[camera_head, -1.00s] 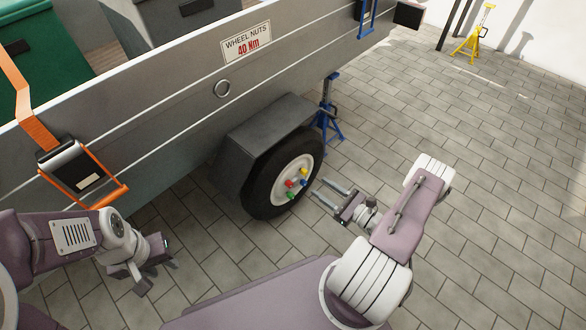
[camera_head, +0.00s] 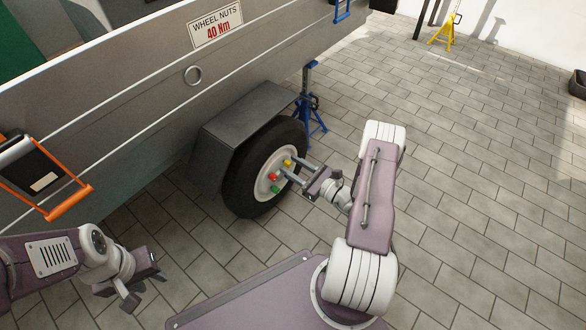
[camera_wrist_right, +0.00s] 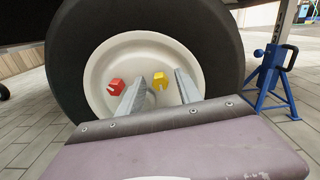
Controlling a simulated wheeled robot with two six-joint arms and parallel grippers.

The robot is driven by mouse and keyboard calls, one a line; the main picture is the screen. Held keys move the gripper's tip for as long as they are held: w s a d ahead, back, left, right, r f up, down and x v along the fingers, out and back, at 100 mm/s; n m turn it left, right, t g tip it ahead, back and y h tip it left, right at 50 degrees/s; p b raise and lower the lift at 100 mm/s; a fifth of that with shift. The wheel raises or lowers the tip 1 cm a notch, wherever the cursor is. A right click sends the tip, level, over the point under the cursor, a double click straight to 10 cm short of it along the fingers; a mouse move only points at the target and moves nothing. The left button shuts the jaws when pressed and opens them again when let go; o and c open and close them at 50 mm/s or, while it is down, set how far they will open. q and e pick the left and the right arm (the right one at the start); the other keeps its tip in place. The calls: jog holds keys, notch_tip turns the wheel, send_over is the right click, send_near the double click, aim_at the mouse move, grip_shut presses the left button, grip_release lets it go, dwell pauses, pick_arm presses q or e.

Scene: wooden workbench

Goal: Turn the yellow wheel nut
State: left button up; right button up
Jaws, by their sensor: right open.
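The yellow wheel nut (camera_head: 287,162) is on the white wheel hub (camera_head: 262,187) of the trailer wheel. It also shows in the right wrist view (camera_wrist_right: 159,80), between my right fingers as seen from the wrist. My right gripper (camera_head: 292,165) is open, its fingertips close to the hub on either side of the yellow nut. I cannot tell whether they touch it. A red nut (camera_head: 272,175) and a green nut (camera_head: 275,189) sit on the same hub. The blue nut is hidden. My left gripper (camera_head: 143,288) is open and empty at lower left, away from the wheel.
The black tyre (camera_head: 238,190) is under a grey mudguard (camera_head: 245,112) on the trailer side (camera_head: 130,110). A blue stand (camera_head: 309,100) is behind the wheel. A yellow stand (camera_head: 447,30) is far off.

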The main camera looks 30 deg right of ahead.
grip_shut()
